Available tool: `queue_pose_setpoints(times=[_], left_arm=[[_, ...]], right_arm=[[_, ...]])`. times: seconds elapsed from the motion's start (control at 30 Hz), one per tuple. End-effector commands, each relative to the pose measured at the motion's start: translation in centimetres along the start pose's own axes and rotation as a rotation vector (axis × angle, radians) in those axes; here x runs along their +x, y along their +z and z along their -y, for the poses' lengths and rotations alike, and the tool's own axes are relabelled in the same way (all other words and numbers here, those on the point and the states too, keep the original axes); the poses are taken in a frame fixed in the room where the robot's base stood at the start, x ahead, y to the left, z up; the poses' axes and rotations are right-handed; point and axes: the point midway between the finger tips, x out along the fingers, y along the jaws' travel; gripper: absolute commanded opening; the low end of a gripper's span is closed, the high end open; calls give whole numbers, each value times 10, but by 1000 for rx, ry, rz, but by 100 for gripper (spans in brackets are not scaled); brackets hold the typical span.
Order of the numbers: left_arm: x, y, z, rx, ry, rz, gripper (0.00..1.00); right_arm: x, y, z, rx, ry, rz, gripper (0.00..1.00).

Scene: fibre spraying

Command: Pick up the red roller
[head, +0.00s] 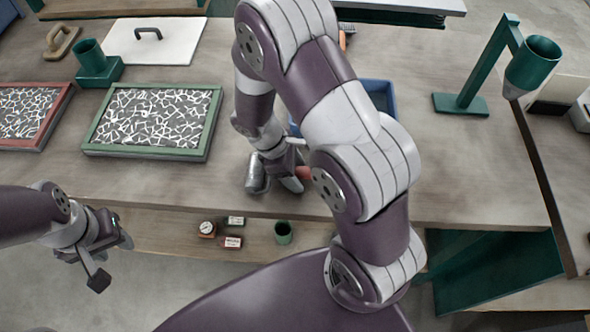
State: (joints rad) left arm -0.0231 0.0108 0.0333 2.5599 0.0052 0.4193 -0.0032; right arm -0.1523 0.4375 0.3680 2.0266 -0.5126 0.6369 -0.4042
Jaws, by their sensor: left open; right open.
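A small red piece (304,173), probably the red roller, shows on the table (470,180) just right of my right gripper. Most of it is hidden behind my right arm, so its full shape and pose cannot be told. My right gripper (274,182) is open and points down near the table's front edge, close beside the red piece. Whether anything sits between its fingers is not clear. My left gripper (111,258) is open and empty, in front of the table's front edge at the left, far from the red piece.
A blue tray (388,103) lies behind my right arm. A green-framed fibre panel (150,152) and a red-framed one (52,132) lie left. A green stand (470,92) is at right. A lower shelf holds a gauge (207,228), small boxes (233,242) and a green cup (283,233).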

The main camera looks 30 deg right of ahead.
Motion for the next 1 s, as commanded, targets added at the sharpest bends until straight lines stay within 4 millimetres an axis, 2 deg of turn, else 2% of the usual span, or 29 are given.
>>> queue_pose_setpoints(times=[0.1, 0.13, 0.3, 0.67, 0.77, 0.9, 1.0], left_arm=[[0, 0, 0, 0, 0, 0, 43], [0, 0, 0, 0, 0, 0, 43], [0, 0, 0, 0, 0, 0, 43], [0, 0, 0, 0, 0, 0, 43], [-1, 0, 0, 0, 0, 0, 43], [-1, 0, 0, 0, 0, 0, 43], [1, 0, 0, 0, 0, 0, 43]], right_arm=[[0, 0, 0, 0, 1, -1, 61], [0, 0, 0, 0, 1, -1, 54], [-1, 0, 0, 0, 1, -1, 0], [-6, 2, -1, 0, 4, -3, 0], [-17, 6, -1, 3, 4, -3, 0], [-41, 15, -2, 3, 6, -5, 0], [-46, 32, 17, 1, 4, -3, 0]])
